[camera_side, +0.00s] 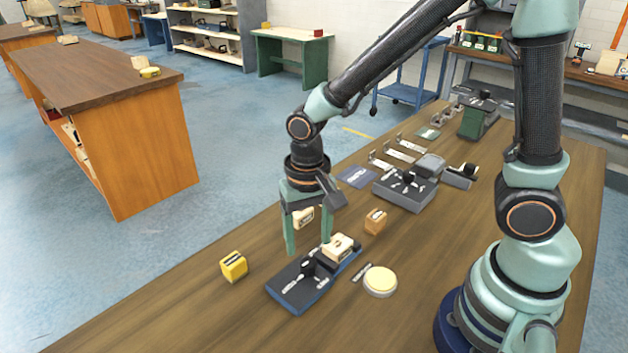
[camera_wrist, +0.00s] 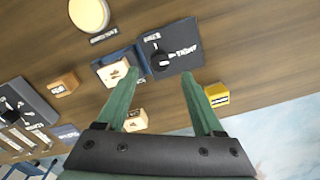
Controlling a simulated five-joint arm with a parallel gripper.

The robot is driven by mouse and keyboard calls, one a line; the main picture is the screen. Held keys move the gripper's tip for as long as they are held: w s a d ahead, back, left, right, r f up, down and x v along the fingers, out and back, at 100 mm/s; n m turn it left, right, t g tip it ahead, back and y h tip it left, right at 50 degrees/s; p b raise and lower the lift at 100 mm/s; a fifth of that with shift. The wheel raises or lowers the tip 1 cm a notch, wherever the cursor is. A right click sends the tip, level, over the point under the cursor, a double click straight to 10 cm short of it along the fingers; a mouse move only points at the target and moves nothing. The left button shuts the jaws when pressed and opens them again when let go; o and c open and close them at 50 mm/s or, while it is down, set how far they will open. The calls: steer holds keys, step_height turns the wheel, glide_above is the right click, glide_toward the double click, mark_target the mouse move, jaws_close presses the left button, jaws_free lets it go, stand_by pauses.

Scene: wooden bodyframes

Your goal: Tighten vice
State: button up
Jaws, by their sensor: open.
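A low vice-like fixture on a blue base (camera_side: 290,299) lies on the bench in front of my gripper. It has a dark block with pale markings, and a light wooden block (camera_side: 339,246) sits at its far end. In the wrist view the fixture (camera_wrist: 182,60) and the wooden block (camera_wrist: 113,72) lie beyond the fingertips. My gripper (camera_side: 308,244) points down with its two green fingers apart and nothing between the tips. It also shows open in the wrist view (camera_wrist: 158,80). I cannot tell the fixture's handle or whether its jaws touch the block.
A yellow block (camera_side: 233,266) stands left of the fixture. A round cream disc (camera_side: 380,281) and a brown wooden block (camera_side: 375,221) are at its right. Another small block (camera_side: 303,218) stands behind my fingers. The near-left bench is clear.

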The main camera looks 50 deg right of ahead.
mark_target(310, 261)
step_height(310, 261, up, 7)
steer(key=shift+f, duration=0.2)
stand_by(0.3)
steer(key=s+d+r+n+t, duration=0.2)
steer(key=d+r+n+t, duration=0.3)
steer(key=d+r, duration=0.4)
steer(key=shift+s+d+t, duration=0.3)
steer(key=shift+s+d, duration=0.1)
steer(key=shift+d, duration=0.25)
